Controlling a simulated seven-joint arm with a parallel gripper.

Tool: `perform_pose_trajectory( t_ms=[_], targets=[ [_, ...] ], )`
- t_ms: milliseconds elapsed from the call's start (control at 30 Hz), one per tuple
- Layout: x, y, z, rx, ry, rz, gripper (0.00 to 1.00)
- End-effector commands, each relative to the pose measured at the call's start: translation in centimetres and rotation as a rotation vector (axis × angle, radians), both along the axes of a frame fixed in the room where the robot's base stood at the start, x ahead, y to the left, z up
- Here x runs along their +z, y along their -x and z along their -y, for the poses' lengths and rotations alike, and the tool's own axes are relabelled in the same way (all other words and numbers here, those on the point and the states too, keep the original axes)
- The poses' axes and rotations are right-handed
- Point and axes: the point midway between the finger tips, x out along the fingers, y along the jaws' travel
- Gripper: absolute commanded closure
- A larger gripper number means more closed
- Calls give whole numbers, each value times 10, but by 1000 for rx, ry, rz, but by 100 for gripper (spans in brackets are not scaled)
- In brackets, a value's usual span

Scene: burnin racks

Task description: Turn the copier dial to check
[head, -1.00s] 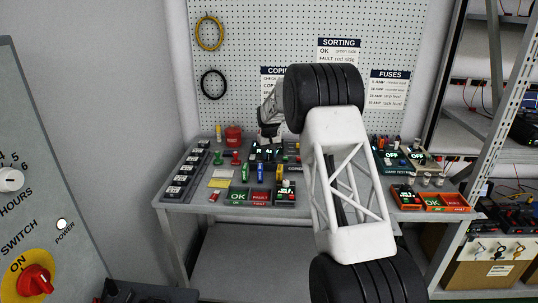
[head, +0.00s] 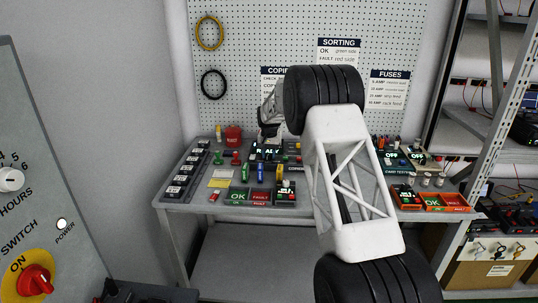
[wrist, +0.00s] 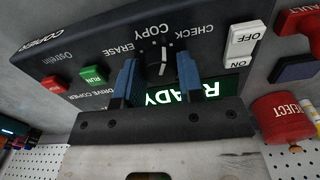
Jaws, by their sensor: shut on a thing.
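The drive copier (wrist: 75,35) fills the top of the wrist view, seen upside down. Its dark dial (wrist: 159,62) has a white mark that points roughly at COPY; CHECK and ERASE are printed to either side. My gripper (wrist: 158,75) is shut on the dial, with one blue finger on each side of it. The copier's display (wrist: 185,92) is lit green and reads READY, partly covered by a finger and the gripper body. In the head view the copier (head: 268,153) stands at the back of the bench below my gripper; the dial is hidden there.
The copier's green RUN button (wrist: 94,75), a red button (wrist: 56,82) and a white ON/OFF switch (wrist: 242,48) lie near the fingers. A red REJECT container (wrist: 283,115) stands close by. Drives and a tester crowd the bench (head: 200,208) in the head view.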

Motion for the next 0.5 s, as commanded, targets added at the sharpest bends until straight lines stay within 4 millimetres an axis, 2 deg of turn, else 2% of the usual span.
perform_pose_trajectory(
  t_ms=[200,500],
  targets=[
    [1,-1,0,-170,-1,2,88],
    [1,-1,0,-306,-1,3,88]
  ],
)
